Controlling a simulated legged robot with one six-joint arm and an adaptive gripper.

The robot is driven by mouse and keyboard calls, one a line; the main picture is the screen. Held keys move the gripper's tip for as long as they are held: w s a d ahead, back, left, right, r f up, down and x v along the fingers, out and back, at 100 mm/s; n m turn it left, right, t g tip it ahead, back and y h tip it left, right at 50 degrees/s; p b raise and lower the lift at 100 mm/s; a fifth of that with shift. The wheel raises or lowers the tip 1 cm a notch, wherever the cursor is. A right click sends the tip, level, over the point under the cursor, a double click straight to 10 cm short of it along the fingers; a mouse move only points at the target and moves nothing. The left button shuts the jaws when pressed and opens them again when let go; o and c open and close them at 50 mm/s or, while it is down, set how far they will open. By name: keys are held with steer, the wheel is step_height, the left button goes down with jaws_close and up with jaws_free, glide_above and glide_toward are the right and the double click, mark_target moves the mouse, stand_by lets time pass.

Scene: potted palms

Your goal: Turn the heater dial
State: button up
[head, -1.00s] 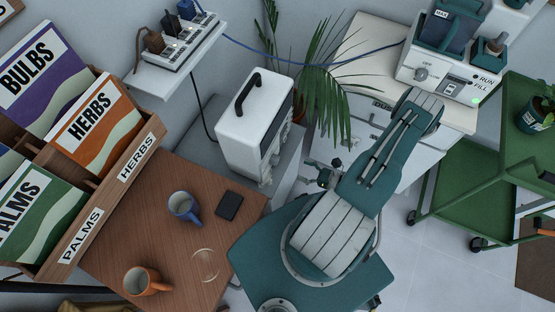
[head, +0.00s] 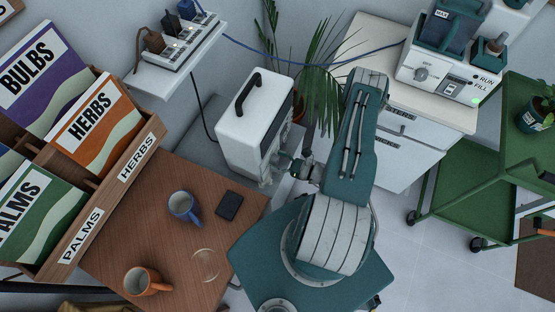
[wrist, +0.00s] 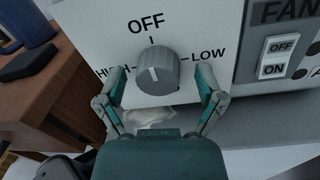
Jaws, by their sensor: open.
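The heater (head: 250,118) is a white box with a black handle, left of my arm in the head view. Its front, facing right, is seen at a steep angle there. In the wrist view its grey round dial (wrist: 157,73) sits below OFF, with HIGH to the left and LOW to the right. A pale mark on the dial points roughly up towards OFF. My gripper (wrist: 161,84) is open, one finger on each side of the dial. In the head view my gripper (head: 280,168) is close to the heater's front.
A fan switch (wrist: 277,58) is right of the dial. A wooden table (head: 165,210) holds a blue mug (head: 183,207), an orange mug (head: 147,281) and a black flat object (head: 229,205). A palm (head: 315,95) stands behind the heater. A green cart (head: 470,180) is at right.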

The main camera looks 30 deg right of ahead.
steer(key=c, duration=1.2)
steer(key=shift+o, duration=0.2)
